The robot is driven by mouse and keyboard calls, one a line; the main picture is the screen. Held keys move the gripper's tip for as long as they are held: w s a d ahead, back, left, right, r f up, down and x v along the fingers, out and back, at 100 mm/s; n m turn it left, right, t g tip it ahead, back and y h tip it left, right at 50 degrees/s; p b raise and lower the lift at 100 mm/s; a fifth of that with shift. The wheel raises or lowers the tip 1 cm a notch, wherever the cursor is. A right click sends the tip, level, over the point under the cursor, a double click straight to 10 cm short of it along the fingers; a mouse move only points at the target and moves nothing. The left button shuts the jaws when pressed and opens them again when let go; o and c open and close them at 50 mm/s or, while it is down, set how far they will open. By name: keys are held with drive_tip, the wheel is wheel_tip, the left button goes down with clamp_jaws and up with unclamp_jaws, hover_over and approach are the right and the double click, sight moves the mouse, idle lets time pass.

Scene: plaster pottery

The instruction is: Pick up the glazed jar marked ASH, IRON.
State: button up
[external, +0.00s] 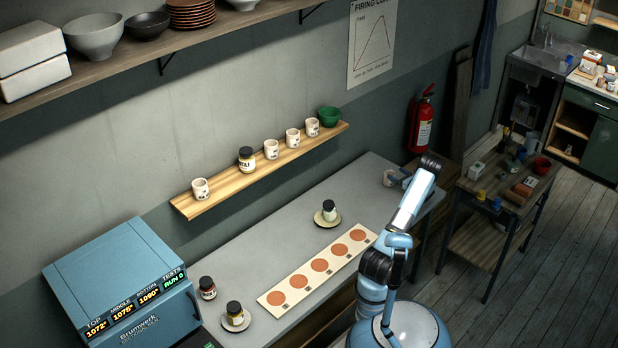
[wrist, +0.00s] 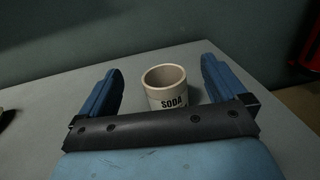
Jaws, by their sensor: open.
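Several dark-lidded jars show in the external view. One jar (external: 207,288) stands on the table by the kiln, and another (external: 235,313) sits on a saucer beside it. A third jar (external: 329,210) sits on a saucer near the wall, and a fourth (external: 246,160) stands on the wooden wall shelf. Their labels are too small to read, so I cannot tell which is marked ASH, IRON. My gripper (external: 398,180) is at the table's right end, open. In the wrist view a pale cup marked SODA (wrist: 166,88) stands ahead, between the fingers in the picture; contact is not visible.
A board with orange discs (external: 320,265) lies along the table. A blue kiln (external: 125,290) stands at the left. The wall shelf (external: 262,172) holds cups and a green bowl (external: 329,116). A fire extinguisher (external: 421,120) hangs on the wall. The table behind the board is mostly clear.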

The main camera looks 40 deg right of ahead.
drive_tip(key=f, duration=0.5)
drive_tip(key=shift+w+f, duration=0.25)
drive_tip(key=shift+w, duration=0.15)
drive_tip(key=shift+w+d, duration=0.2)
drive_tip(key=shift+w, duration=1.5)
drive_tip(key=shift+w+d, duration=0.2)
drive_tip(key=shift+w, duration=1.5)
drive_tip(key=c, duration=1.1)
drive_tip(key=shift+r, duration=0.1)
